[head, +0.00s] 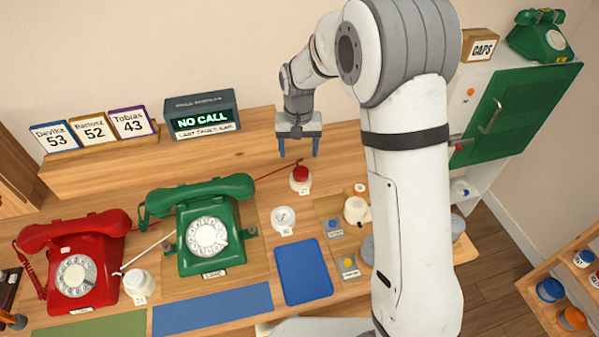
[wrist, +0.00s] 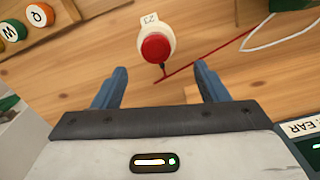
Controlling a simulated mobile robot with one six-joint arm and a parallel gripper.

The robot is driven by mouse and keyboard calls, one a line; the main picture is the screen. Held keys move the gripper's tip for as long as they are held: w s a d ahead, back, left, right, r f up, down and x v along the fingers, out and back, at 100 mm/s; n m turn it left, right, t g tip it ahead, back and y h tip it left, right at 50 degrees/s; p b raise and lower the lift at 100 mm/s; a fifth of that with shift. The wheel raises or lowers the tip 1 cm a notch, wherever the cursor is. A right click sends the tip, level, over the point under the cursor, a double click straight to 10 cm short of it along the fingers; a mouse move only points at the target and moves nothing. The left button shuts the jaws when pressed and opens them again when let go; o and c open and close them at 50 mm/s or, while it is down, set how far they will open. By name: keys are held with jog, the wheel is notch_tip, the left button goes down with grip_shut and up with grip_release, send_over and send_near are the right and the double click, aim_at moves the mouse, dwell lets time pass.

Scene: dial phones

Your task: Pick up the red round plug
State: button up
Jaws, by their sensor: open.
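The red round plug (head: 300,174) sits on a white round base on the wooden table, right of the green phone in the head view. In the wrist view the red plug (wrist: 155,47) shows from above, with a tag reading 23 beside its white base and a dark cord end below it. My gripper (head: 298,154) is open and empty above the table, just behind the plug. In the wrist view my gripper's fingers (wrist: 161,77) are spread wide, and the plug lies ahead of their tips, roughly midway between them.
A green phone (head: 208,232) and a red phone (head: 75,270) stand to the left. A white round piece (head: 283,219) lies in front of the plug. A red cord (head: 278,170) runs left from the plug. The NO CALL display (head: 203,116) stands behind left.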

aim_at(301, 171)
jog(key=f, duration=0.5)
jog(key=f+p, duration=0.1)
jog(key=f, duration=0.2)
jog(key=shift+w+d, duration=0.2)
jog(key=shift+d, duration=0.1)
jog(key=c, duration=1)
